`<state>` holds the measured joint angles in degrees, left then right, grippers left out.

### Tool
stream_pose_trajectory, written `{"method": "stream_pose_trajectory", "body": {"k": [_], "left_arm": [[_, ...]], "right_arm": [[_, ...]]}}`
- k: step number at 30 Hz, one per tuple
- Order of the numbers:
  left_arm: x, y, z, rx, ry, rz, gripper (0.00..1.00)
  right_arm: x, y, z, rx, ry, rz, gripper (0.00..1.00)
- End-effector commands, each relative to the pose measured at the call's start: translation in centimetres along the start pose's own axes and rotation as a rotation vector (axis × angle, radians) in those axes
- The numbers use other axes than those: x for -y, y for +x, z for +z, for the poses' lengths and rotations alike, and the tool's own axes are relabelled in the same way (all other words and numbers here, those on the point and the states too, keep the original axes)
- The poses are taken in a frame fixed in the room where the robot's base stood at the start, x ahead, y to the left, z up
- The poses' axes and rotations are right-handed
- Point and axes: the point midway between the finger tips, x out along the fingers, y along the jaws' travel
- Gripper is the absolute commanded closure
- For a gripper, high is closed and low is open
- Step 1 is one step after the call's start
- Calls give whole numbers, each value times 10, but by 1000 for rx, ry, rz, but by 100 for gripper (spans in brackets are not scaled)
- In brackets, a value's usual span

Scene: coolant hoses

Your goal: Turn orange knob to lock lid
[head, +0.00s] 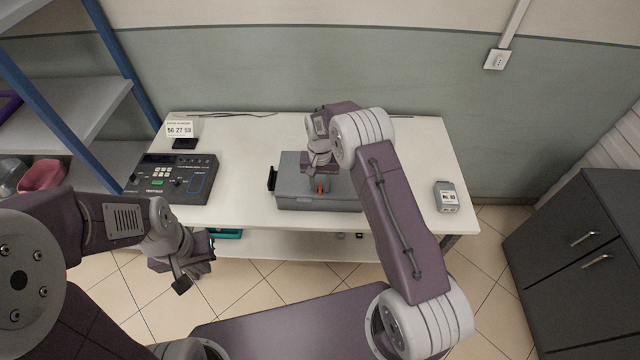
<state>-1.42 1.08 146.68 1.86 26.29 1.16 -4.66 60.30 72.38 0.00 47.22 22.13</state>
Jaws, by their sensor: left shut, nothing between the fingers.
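A grey box (293,190) with a lid sits on the white table, near its front edge. A small orange knob (320,188) shows at the front part of the box, and part of it is hidden by my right gripper. My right gripper (319,178) points down over the box, right at the knob. Its fingertips are too small and covered to tell whether they are open, shut or touching the knob. My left gripper (188,281) is shut and empty, low in front of the table's left part, well away from the box.
A dark control panel (180,180) and a small display (181,129) stand on the left of the white table (420,150). A grey device (446,196) lies on the right. Shelving (90,115) stands left and a dark cabinet (585,260) right.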

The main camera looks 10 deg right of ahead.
Motion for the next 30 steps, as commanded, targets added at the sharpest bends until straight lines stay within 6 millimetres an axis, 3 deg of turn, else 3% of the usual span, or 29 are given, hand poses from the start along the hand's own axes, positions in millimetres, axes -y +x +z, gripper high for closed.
{"method": "stream_pose_trajectory", "body": {"k": [4, 12, 15, 30], "left_arm": [[0, 3, 0, 0, 0, 0, 100], [0, 10, 1, 0, 0, 0, 100], [0, 10, 1, 0, 0, 0, 100], [0, 10, 1, 0, 0, 0, 100]], "right_arm": [[0, -12, -1, -3, 0, -1, 69], [0, -70, -1, -4, 0, -2, 69], [0, -84, 0, -3, 0, -1, 69], [0, -91, 0, 0, 0, 0, 69]]}}
